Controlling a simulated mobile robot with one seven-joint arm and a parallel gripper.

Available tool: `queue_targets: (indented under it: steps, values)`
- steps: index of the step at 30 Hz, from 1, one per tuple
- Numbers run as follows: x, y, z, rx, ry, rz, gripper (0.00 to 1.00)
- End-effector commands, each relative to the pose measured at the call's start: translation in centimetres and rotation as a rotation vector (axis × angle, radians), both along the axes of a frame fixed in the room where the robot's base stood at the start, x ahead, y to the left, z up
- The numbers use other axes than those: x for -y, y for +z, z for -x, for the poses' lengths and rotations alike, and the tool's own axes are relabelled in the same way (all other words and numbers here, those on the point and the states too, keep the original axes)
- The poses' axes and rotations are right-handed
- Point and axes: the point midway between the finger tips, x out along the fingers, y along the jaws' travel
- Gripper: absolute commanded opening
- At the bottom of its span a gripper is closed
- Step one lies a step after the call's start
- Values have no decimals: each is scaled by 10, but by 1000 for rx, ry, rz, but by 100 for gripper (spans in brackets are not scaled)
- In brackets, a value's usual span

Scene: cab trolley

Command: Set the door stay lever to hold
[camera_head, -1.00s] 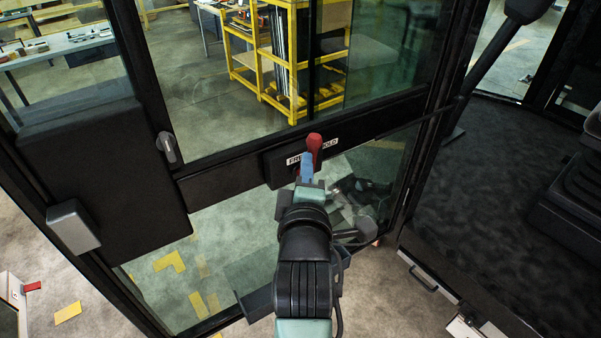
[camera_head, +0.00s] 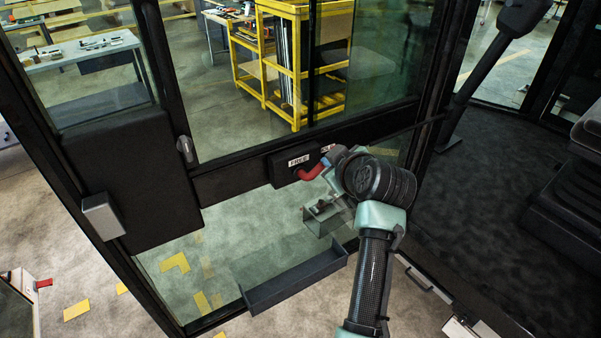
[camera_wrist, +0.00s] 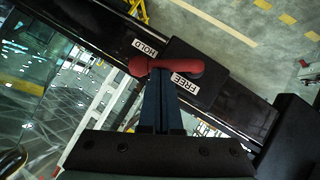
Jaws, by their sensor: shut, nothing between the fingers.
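The red door stay lever (camera_head: 311,173) sits on a black housing (camera_head: 283,170) on the door's cross rail. In the head view it leans to the right, and its outer end lies beside my gripper. The wrist view shows the lever (camera_wrist: 170,67) lying across between the HOLD label (camera_wrist: 145,48) and the FREE label (camera_wrist: 184,84), its rounded knob at the left. My gripper (camera_wrist: 160,74) has its blue fingers together with nothing between them. The tips are right at the lever's middle; whether they touch cannot be told. In the head view my wrist hides most of HOLD.
The glazed door has a dark frame and a grey tray (camera_head: 293,279) low on it. A door handle (camera_head: 185,149) is at the left. The cab floor (camera_head: 480,190) and seat are at the right. A yellow rack (camera_head: 300,60) stands behind the glass.

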Motion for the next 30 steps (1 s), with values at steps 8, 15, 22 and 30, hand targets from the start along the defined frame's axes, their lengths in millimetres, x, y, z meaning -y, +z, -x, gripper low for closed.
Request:
queue_targets:
  steps: [8, 15, 22, 30]
  values:
    - [7, -12, -6, -123, 4, -211, 0]
    - [9, -20, -8, -199, 5, -336, 0]
    - [10, -23, -8, -194, 5, -329, 0]
    - [10, -23, -9, -194, 4, -328, 0]
